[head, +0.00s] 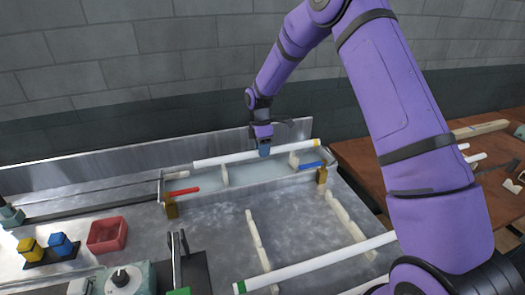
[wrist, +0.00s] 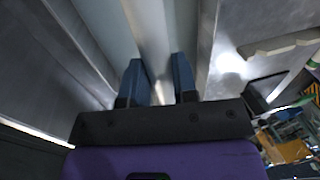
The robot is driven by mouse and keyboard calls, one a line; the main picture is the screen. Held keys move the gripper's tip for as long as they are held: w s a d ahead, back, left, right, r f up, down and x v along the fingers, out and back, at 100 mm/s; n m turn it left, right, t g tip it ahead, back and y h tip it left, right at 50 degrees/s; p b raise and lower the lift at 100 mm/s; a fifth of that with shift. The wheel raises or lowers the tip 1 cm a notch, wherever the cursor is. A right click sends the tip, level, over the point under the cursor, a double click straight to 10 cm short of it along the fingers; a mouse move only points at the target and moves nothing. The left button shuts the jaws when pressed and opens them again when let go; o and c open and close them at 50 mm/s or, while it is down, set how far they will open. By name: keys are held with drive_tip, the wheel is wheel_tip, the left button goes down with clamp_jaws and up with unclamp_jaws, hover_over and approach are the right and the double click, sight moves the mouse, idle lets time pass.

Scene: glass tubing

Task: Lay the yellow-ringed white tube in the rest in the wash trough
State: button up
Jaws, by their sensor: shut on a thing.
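The white tube (head: 232,157) with a yellow ring near its right end runs lengthwise over the wash trough (head: 258,180) in the head view. My gripper (head: 264,151) is shut on it right of its middle. In the wrist view, the blue fingers of my gripper (wrist: 160,78) stand on either side of the white tube (wrist: 152,30). The rest's two pale supports, one left (head: 225,176) and one right (head: 294,160), are under the tube's line. I cannot tell whether the tube touches them.
A green-ringed white tube (head: 315,263) lies across pale rails in front. A red bin (head: 107,235) and yellow and blue blocks are at left. A metal backsplash stands behind the trough.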

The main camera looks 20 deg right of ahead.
drive_tip(key=shift+f, duration=0.25)
drive_tip(key=shift+f, duration=0.6)
drive_tip(key=o, duration=0.9)
drive_tip(key=shift+o, duration=0.2)
wheel_tip(320, 180, up, 13)
drive_tip(key=w, duration=0.2)
drive_tip(key=shift+w, duration=0.2)
